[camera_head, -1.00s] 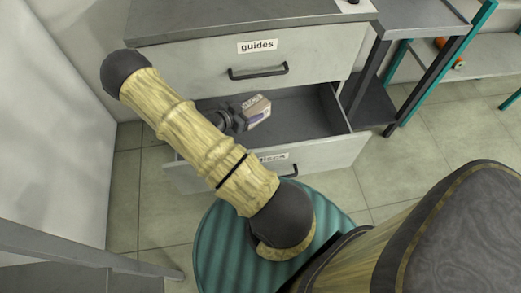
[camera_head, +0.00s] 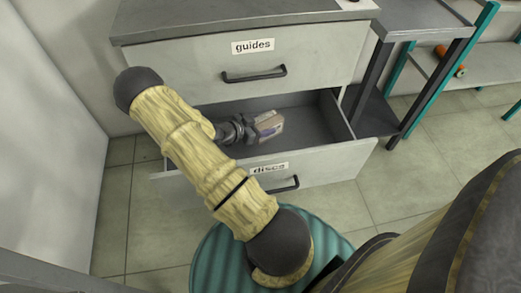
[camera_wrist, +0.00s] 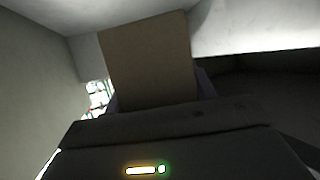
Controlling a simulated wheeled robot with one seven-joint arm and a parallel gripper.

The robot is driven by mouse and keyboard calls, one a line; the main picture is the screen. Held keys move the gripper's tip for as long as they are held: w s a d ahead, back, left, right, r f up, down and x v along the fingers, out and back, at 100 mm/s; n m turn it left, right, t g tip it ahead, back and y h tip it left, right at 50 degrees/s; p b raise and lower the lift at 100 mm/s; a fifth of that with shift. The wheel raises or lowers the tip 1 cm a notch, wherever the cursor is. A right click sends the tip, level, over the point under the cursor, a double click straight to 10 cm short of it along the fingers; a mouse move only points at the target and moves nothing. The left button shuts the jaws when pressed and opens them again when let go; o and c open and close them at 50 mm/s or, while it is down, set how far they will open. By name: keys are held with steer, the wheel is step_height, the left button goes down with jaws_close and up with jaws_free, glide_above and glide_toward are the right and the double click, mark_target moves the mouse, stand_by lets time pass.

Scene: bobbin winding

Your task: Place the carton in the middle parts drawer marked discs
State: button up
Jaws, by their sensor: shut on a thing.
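The carton (camera_head: 271,128) is a small tan box with a bluish patch, held inside the open drawer. The discs drawer (camera_head: 325,165) is pulled out, with its label "discs" on the front. My gripper (camera_head: 256,128) is shut on the carton and reaches into the drawer from the left. In the wrist view the carton (camera_wrist: 150,60) stands up plain brown beyond my gripper (camera_wrist: 155,108). Whether the carton touches the drawer floor cannot be told. My arm hides the left part of the drawer.
The closed drawer marked guides (camera_head: 310,50) sits just above the open one. A grey side table (camera_head: 425,18) stands to the right, with a teal-framed shelf (camera_head: 480,65) beyond it. The right part of the discs drawer is empty.

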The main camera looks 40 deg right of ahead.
step_height(320, 180, down, 5)
steer(key=shift+f+b, duration=0.2)
steer(key=shift+b, duration=0.6)
steer(key=shift+f+b, duration=0.7)
steer(key=shift+f, duration=1.15)
steer(key=shift+f, duration=0.2)
steer(key=o, duration=1.1)
steer(key=shift+c, duration=0.2)
